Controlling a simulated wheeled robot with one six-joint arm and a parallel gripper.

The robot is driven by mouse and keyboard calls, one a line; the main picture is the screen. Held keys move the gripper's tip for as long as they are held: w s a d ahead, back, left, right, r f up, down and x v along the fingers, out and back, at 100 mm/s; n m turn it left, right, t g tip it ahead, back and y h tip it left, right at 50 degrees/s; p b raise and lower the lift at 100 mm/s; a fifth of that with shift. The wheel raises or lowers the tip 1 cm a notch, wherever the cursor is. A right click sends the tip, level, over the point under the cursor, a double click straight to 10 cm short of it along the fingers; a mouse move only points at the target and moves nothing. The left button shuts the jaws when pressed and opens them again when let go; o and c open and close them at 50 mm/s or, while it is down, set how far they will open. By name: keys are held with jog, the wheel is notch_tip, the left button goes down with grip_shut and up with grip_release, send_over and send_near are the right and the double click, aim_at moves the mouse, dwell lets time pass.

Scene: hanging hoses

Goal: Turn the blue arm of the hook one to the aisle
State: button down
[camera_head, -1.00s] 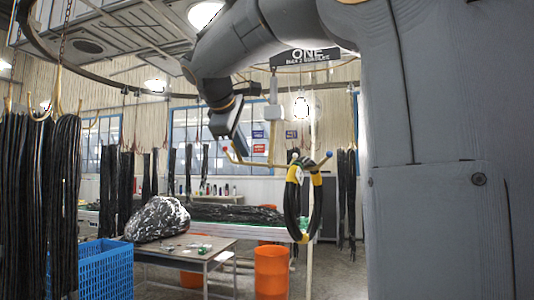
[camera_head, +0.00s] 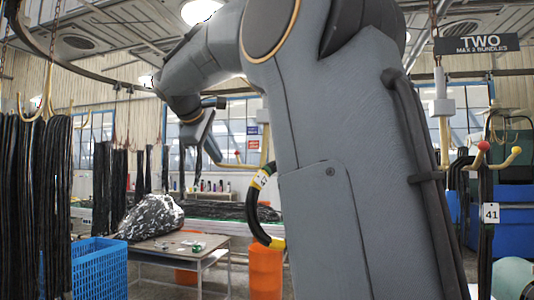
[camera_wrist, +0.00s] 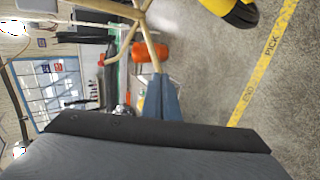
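Hook one is a pale yellow hanger with a red-tipped arm (camera_head: 238,155) left of my arm in the head view; its post and arms also show in the wrist view (camera_wrist: 140,22). Its blue tip is not visible now, with my arm covering that side in the head view. A black hose bundle (camera_head: 254,205) with yellow bands hangs there, partly hidden by my arm.
Hook two (camera_head: 445,130), under a "TWO" sign (camera_head: 478,44), stands right with a hose tagged 41 (camera_head: 490,213). Hoses (camera_head: 35,200) and a blue crate (camera_head: 98,268) are left. A table (camera_head: 180,248) and an orange barrel (camera_head: 265,270) stand ahead.

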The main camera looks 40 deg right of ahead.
jog(key=w+d+p, duration=0.2)
jog(key=w+p, duration=0.6)
jog(key=w, duration=0.3)
jog(key=shift+w+d, duration=0.15)
jog(key=shift+w, duration=0.05)
dwell(0.4)
jog(key=shift+s+r, duration=2.1)
jog(key=shift+r, duration=2.4)
jog(key=s+a+b, duration=0.3)
jog(key=s+a, duration=0.4)
jog(key=a, duration=0.3)
jog(key=shift+s, duration=0.2)
